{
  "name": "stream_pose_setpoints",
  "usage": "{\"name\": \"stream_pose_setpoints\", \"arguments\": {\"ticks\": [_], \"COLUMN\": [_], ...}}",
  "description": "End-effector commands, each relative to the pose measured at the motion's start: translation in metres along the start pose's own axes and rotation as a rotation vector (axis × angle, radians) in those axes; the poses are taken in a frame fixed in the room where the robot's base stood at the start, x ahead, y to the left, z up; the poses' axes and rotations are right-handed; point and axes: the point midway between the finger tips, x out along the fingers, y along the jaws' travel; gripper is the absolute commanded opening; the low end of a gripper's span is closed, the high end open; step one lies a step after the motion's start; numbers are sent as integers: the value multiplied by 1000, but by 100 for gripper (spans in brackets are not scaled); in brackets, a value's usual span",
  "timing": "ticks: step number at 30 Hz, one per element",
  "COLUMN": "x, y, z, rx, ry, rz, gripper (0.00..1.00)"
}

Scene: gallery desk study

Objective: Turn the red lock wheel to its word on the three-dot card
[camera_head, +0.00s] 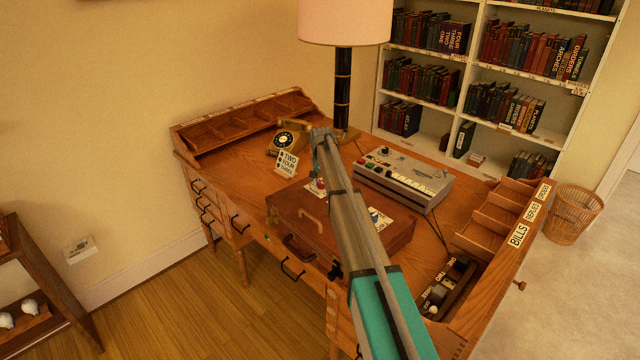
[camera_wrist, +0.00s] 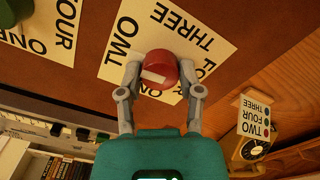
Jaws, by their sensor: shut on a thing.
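My gripper (camera_wrist: 158,78) is shut on the red lock wheel (camera_wrist: 160,64), one finger on each side. The plate lies on the brown case (camera_head: 290,212) on the desk. The card (camera_head: 287,163) stands behind the case and reads TWO, FOUR, THREE; it also shows in the wrist view (camera_wrist: 253,116), with dots beside the words.
A dark green wheel (camera_wrist: 14,10) with its own word plate (camera_wrist: 62,35) is on the same case. A grey machine (camera_head: 402,178) stands right of the case, a brass telephone (camera_head: 289,138) behind the card. A lamp (camera_head: 343,85) rises at the back.

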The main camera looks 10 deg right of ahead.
Motion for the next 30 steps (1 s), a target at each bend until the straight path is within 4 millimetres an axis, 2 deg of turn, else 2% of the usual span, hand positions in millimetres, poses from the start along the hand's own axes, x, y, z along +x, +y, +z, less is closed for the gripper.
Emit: {"name": "stream_pose_setpoints", "arguments": {"ticks": [7, 21, 22, 27, 30], "x": [0, 0, 0, 0, 0], "y": [3, 2, 2, 2, 1], "z": [-1, -1, -1, 0, 0], "rx": [92, 109, 109, 108, 107], "ry": [0, 0, 0, 0, -1], "rz": [4, 4, 4, 3, 2], "gripper": [0, 0, 51, 82, 82]}}
